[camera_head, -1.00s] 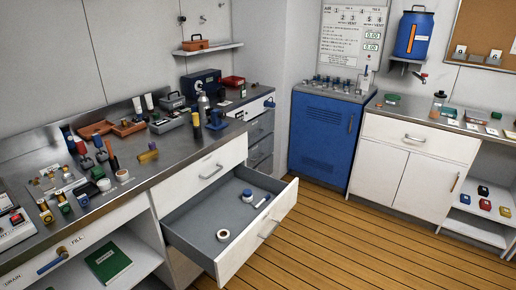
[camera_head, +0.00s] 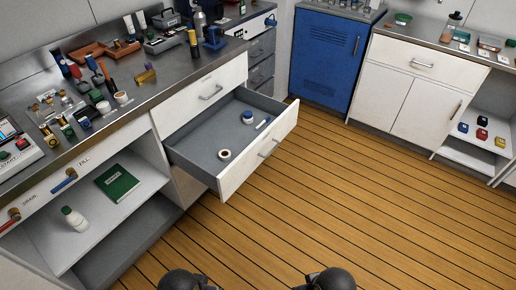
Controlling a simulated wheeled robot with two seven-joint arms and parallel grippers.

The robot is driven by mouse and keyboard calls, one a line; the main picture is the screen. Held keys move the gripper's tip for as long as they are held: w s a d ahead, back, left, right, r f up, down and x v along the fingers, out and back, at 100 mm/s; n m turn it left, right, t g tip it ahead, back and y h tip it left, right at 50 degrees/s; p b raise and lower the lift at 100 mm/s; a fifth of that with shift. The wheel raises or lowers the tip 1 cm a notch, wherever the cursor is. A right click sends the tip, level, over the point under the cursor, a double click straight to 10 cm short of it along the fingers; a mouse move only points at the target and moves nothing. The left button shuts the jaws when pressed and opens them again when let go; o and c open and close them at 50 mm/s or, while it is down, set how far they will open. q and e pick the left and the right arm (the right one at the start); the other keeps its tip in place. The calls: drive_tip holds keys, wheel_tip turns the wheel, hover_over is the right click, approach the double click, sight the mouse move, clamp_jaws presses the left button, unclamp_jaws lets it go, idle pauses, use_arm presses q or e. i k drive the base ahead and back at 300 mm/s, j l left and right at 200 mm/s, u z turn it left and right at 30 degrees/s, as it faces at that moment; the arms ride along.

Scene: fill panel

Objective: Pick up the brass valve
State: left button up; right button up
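Several small brass-coloured fittings lie on a pale plate (camera_head: 58,107) on the left steel counter; they are too small to tell which is a valve. Brass-and-dark cylindrical pieces, one of them a fitting (camera_head: 67,131), stand along the counter's front edge. A larger brass-coloured piece (camera_head: 146,76) lies farther right on the counter. On the front panel below, a brass fitting with a blue handle (camera_head: 64,181) sits under FILL, and one with a red handle (camera_head: 13,217) sits by DRAIN. Neither gripper shows; only dark rounded parts of mine appear at the bottom edge.
An open drawer (camera_head: 199,148) juts out from the left counter, holding a tape roll and a blue-and-white container. A green book (camera_head: 118,183) and white bottle (camera_head: 74,218) are on the lower shelf. The wooden floor (camera_head: 320,190) is clear.

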sight(117, 45)
drive_tip(key=u, duration=0.65)
drive_tip(key=i+j+u, duration=0.2)
drive_tip(key=i+u, duration=0.15)
drive_tip(key=i, duration=0.15)
drive_tip(key=i+j+u, duration=0.1)
drive_tip(key=i+u, duration=0.2)
drive_tip(key=i, duration=0.65)
